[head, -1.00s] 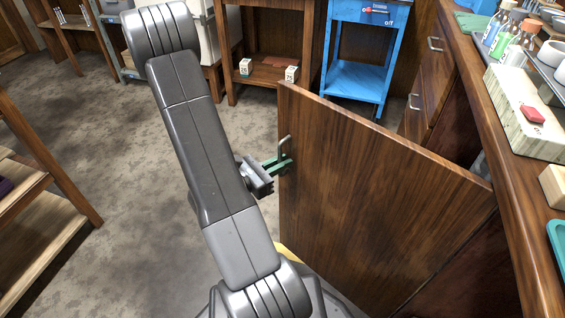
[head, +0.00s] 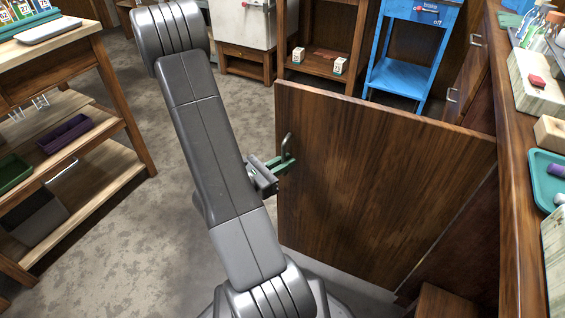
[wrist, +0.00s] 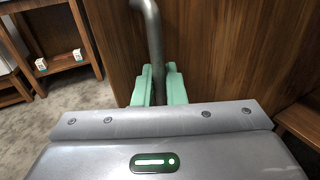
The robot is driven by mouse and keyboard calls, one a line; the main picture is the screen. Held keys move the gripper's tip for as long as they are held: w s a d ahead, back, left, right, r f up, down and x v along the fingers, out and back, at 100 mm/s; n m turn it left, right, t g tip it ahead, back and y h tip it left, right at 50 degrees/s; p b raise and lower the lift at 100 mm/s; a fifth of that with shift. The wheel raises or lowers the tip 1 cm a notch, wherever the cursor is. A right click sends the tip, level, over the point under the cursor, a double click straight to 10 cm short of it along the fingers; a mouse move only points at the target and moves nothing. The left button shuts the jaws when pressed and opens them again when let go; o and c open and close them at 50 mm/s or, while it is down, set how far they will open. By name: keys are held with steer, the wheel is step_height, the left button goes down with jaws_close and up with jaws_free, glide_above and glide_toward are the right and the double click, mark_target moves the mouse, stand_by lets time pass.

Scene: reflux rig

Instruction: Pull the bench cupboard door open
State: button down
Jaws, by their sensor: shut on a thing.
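The cupboard door (head: 380,185) is a brown wooden panel that stands swung out from the bench on the right. It also fills much of the wrist view (wrist: 225,60). Its metal bar handle (head: 288,146) is near the door's left edge. In the wrist view the handle (wrist: 153,35) runs down between the green fingers. My gripper (head: 281,163) is shut on the handle, with one finger on each side of it. The lower part of the handle is hidden by the fingers and the gripper body.
The bench top (head: 519,160) on the right holds bottles, a pale box and a teal tray (head: 549,178). A blue cart (head: 402,75) and a wooden shelf (head: 318,67) stand behind the door. Wooden shelving (head: 125,110) stands at the left. Grey floor lies open between.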

stand_by(0.3)
steer(key=c, duration=1.8)
jaws_free()
steer(key=shift+c, duration=0.2)
steer(key=shift+s+a, duration=0.1)
steer(key=p+v, duration=0.2)
steer(key=v, duration=1.1)
steer(key=shift+a+p, duration=0.25)
steer(key=shift+p, duration=0.15)
steer(key=shift+s, duration=0.15)
steer(key=b+x, duration=0.2)
steer(key=x, duration=1)
steer(key=shift+a, duration=0.1)
steer(key=shift+b+x, duration=0.4)
steer(key=shift+x, duration=0.65)
stand_by(1.2)
